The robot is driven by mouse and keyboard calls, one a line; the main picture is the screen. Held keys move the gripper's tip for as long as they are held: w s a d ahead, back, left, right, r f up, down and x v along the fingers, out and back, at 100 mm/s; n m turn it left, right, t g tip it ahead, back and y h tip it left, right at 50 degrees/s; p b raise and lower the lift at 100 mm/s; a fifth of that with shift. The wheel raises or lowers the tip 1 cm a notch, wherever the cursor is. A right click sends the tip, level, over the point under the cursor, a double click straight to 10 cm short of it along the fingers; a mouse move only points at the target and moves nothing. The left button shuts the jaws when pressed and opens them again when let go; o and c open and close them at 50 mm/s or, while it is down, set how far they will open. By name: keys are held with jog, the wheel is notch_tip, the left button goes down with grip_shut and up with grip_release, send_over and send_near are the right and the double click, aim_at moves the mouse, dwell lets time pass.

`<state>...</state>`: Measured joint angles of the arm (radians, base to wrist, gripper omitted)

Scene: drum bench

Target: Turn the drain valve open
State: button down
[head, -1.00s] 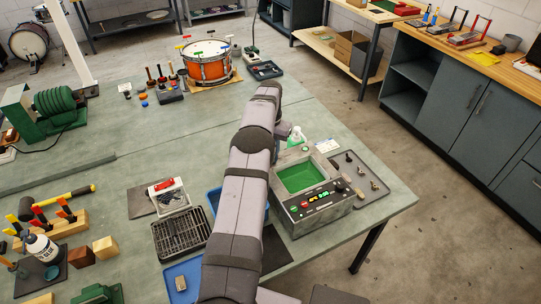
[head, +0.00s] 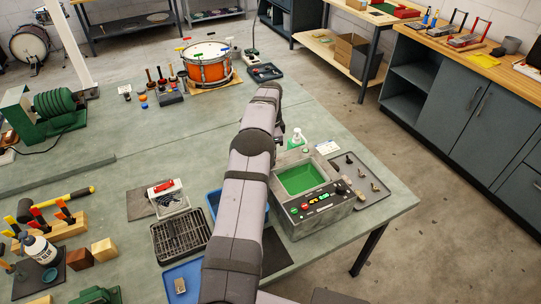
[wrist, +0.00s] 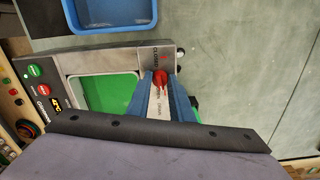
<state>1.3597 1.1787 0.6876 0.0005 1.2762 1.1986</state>
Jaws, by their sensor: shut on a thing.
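The drain valve has a red handle (wrist: 161,82) on a label plate marked closed and open, at the corner of a grey metal basin (wrist: 70,62) in the wrist view. My gripper (wrist: 162,84) has its two blue fingers on either side of the red handle and is shut on it. In the head view the basin (head: 318,217) stands at the right of the bench with green inside and buttons on its front panel. My arm hides the valve and the gripper there. The valve's exact angle is hard to tell.
A blue bin (wrist: 113,12) lies beside the basin in the wrist view. A dark tray with small fittings (head: 370,183) is right of the basin. A white and green bottle (head: 297,138) stands behind it.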

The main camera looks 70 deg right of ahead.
jog(key=shift+d+r+m, duration=0.1)
jog(key=shift+m, duration=0.8)
jog(key=c, duration=1.6)
grip_release()
jog(key=shift+o, duration=0.2)
jog(key=shift+r+b, duration=0.95)
jog(key=shift+r, duration=2.7)
